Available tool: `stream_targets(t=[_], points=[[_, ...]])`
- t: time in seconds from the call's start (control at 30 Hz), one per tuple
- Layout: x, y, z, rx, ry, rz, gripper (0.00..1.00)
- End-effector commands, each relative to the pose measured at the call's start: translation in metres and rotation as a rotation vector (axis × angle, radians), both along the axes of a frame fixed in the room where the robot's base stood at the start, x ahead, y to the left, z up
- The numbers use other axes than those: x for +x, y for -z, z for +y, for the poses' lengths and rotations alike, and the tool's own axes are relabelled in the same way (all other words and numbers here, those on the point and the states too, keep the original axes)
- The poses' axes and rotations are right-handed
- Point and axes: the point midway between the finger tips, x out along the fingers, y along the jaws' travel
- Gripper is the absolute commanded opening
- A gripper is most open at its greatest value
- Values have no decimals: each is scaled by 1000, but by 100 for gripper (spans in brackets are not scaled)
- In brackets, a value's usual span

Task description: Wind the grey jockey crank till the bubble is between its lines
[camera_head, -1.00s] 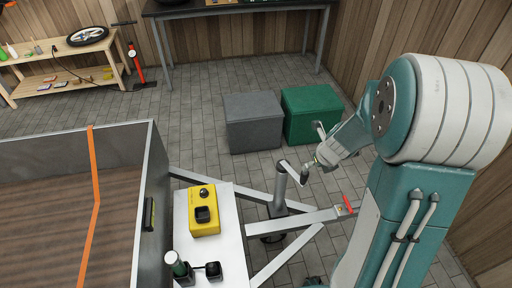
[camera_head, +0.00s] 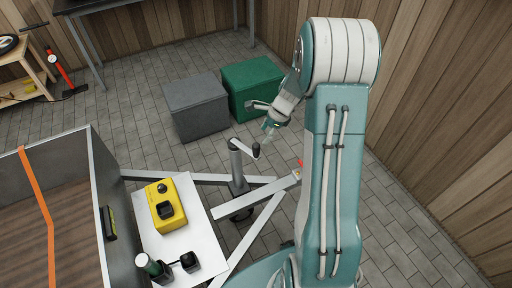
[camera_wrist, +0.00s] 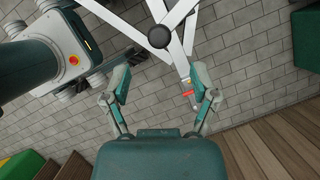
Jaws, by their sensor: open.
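The grey jockey post (camera_head: 237,172) stands upright on the trailer's drawbar. Its crank (camera_head: 243,148) points right from the post top and ends in a black knob (camera_head: 256,151). My gripper (camera_head: 268,128) is open and empty, just above and to the right of the knob, apart from it. In the wrist view my open fingers (camera_wrist: 163,98) spread wide, with a dark round knob (camera_wrist: 159,37) ahead, beyond their tips. The level vial (camera_head: 110,222) is on the trailer's front wall; its bubble is too small to read.
A red-handled hitch (camera_head: 298,170) is near my arm. Grey (camera_head: 196,105) and green (camera_head: 250,85) boxes stand behind the post. The trailer bed (camera_head: 75,195) is left.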

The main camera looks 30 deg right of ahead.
Motion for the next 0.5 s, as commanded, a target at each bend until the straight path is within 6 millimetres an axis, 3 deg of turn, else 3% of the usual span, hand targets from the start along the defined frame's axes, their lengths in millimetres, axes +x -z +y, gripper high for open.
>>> stream_targets(t=[0.3,0.5], points=[[8,54,21,0,1,2,76],[11,71,27,-1,2,-1,76]])
